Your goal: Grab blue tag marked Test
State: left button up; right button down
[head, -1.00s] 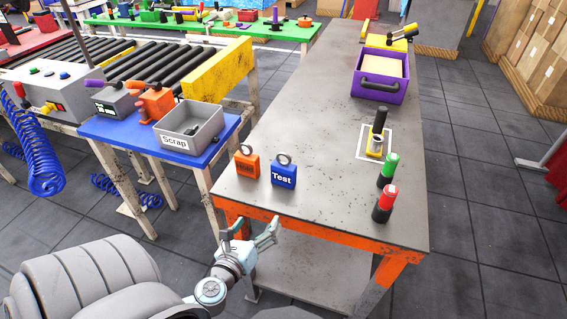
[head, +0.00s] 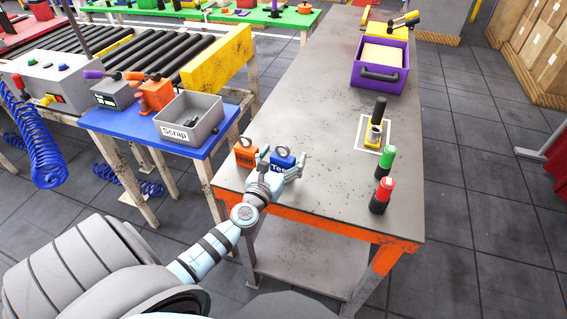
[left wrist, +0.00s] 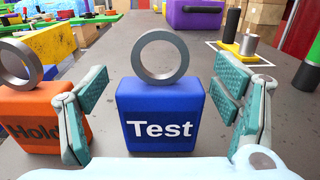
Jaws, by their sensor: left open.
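The blue tag marked Test (left wrist: 160,116) stands upright on the grey table, with a metal ring (left wrist: 160,55) on top. In the head view the blue tag (head: 283,160) is partly hidden by my left gripper. My left gripper (head: 280,167) is open, with one finger on each side of the blue tag. In the left wrist view its fingers (left wrist: 160,110) show gaps to the tag on both sides. The orange tag marked Hold (left wrist: 35,125) stands just left of it, close behind the left finger; it also shows in the head view (head: 244,155). My right gripper is not in view.
On the grey table (head: 320,110), green-topped (head: 386,160) and red-topped (head: 381,195) cylinders stand at the right edge. A yellow fixture with a black-topped post (head: 376,125) and a purple bin (head: 380,75) are farther back. A Scrap box (head: 190,119) stands on a blue table at left.

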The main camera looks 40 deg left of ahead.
pick_arm(q)
jog(key=shift+s, duration=0.1)
jog(key=c, duration=1.3)
